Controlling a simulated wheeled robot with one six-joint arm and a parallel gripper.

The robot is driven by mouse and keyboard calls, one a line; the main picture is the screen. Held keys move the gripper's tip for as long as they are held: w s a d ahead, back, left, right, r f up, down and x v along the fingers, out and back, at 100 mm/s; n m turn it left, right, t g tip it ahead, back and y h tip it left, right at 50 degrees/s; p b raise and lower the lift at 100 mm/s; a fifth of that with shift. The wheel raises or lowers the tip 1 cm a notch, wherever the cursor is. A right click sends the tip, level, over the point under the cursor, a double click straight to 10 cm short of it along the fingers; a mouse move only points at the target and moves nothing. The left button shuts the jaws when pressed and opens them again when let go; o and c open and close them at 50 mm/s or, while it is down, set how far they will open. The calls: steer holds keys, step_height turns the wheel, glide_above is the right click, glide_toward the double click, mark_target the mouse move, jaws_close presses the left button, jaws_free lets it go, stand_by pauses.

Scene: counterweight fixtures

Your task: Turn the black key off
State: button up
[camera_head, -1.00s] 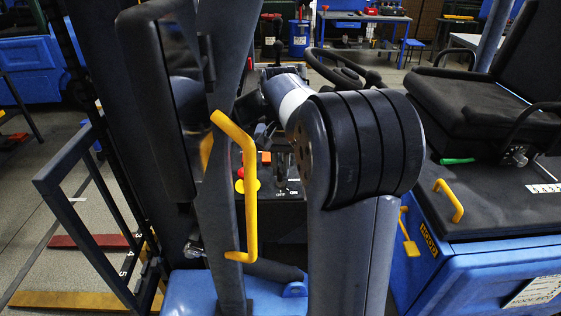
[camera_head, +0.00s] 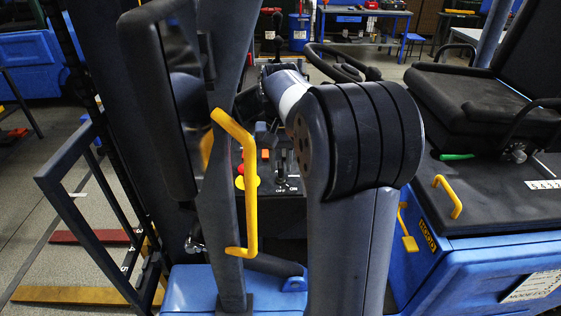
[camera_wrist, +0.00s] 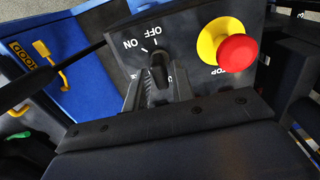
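The black key (camera_wrist: 158,68) stands out from a dark panel below the white OFF and ON marks in the wrist view. Its exact angle against the marks is hard to tell. My gripper (camera_wrist: 158,88) is open in the wrist view, with one finger on each side of the key. I cannot tell whether either finger touches it. In the head view the switch panel (camera_head: 289,207) shows its OFF and ON marks between a yellow handle and my arm, and my arm hides part of it.
A red stop button on a yellow base (camera_wrist: 232,49) sits right of the key in the wrist view. In the head view a yellow grab handle (camera_head: 251,200) on a post stands close left of the panel. A black seat (camera_head: 470,95) is at right, and a steering wheel (camera_head: 340,62) is behind.

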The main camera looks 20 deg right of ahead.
mark_target(280, 164)
steer(key=shift+o, duration=0.9)
step_height(280, 164, up, 11)
steer(key=shift+b, duration=0.3)
steer(key=shift+f, duration=0.25)
step_height(280, 164, down, 11)
steer(key=shift+r+p, duration=0.15)
steer(key=shift+p, duration=0.2)
steer(key=shift+r, duration=0.15)
